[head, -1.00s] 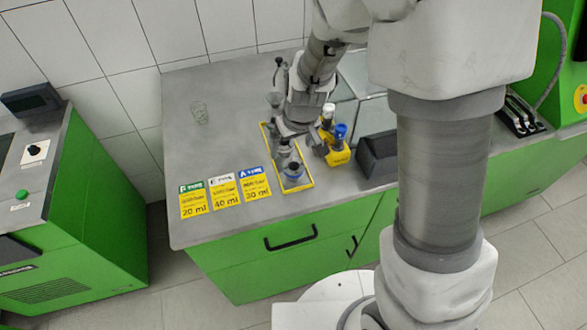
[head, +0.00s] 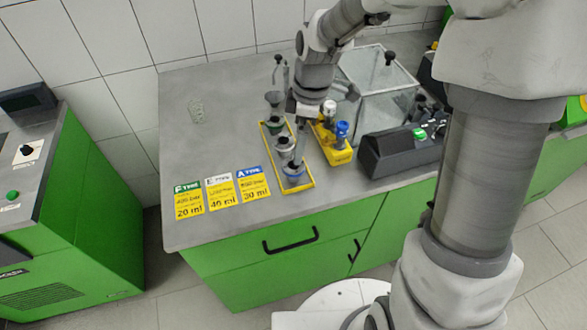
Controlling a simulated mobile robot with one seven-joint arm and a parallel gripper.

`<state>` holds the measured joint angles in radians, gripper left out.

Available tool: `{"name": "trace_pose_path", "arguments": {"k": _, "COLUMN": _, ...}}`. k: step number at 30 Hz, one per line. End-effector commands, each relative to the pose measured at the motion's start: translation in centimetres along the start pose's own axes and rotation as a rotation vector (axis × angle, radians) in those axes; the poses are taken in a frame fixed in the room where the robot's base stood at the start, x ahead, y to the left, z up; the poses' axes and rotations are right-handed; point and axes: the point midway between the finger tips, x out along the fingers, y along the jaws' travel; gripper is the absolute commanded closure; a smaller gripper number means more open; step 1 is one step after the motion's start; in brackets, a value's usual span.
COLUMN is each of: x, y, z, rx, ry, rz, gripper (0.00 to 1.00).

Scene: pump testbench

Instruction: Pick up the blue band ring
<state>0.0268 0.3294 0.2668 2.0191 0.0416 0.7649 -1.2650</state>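The blue band ring (head: 294,174) appears to be the grey, round part with a blue band at the near end of a yellow-edged tray (head: 307,186) on the grey worktop. Grey funnel-like parts (head: 285,146) stand behind it in the same tray. My gripper (head: 298,122) points down over the far half of the tray, behind the blue-banded part and apart from it. Its fingers are small and partly merge with the grey parts below, so their opening is unclear.
A yellow holder (head: 340,157) with a blue-topped item (head: 342,130) and a white-topped one stands right of the tray. A dark box with a green button (head: 400,150) and a clear case (head: 385,90) are further right.

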Motion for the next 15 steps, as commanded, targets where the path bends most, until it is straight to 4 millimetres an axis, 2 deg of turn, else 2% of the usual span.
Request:
{"name": "trace_pose_path", "arguments": {"k": 1, "x": 1.3, "y": -0.1, "z": 0.0, "rx": -0.001, "ry": -0.002, "rz": -0.006, "gripper": 0.0}}
{"name": "trace_pose_path", "arguments": {"k": 6, "x": 4.5, "y": -0.1, "z": 0.0, "rx": 0.0, "ry": -0.001, "rz": -0.004, "gripper": 0.0}}
{"name": "trace_pose_path", "arguments": {"k": 15, "x": 6.6, "y": 0.0, "z": 0.0, "rx": 0.002, "ry": -0.001, "rz": -0.001, "gripper": 0.0}}
